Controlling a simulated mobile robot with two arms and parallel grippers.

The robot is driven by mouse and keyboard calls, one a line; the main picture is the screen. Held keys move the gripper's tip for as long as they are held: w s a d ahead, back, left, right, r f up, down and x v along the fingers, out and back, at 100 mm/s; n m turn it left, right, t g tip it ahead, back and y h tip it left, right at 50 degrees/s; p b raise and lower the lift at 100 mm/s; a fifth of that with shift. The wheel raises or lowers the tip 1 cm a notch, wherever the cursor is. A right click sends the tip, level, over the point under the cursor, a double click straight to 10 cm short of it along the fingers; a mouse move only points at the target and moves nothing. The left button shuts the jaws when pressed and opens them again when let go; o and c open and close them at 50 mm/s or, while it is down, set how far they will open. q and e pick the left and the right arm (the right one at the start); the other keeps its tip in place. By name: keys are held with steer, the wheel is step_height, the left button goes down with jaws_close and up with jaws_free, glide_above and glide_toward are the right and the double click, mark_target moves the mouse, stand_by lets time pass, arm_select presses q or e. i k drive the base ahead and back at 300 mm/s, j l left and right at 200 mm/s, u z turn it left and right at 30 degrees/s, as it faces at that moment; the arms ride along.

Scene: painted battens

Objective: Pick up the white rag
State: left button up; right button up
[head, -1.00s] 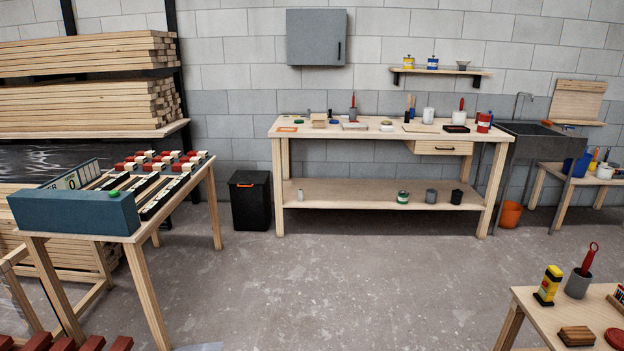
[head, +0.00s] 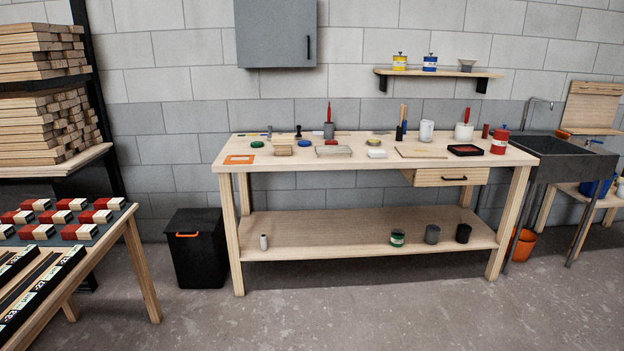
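A small white, flat, folded-looking thing (head: 376,153) lies on the workbench top, near the middle of its front half. It looks like the white rag, but it is too small to be sure. The wooden workbench (head: 300,166) stands against the block wall, straight ahead and some way off. Neither of my grippers is in view.
A grey tray (head: 334,151) lies left of the white thing and a thin board (head: 421,153) lies right of it. A black bin (head: 197,255) stands left of the bench. A table with painted blocks (head: 140,262) is at the left. The floor (head: 330,315) ahead is clear.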

mark_target(372, 153)
steer(key=i, duration=2.25)
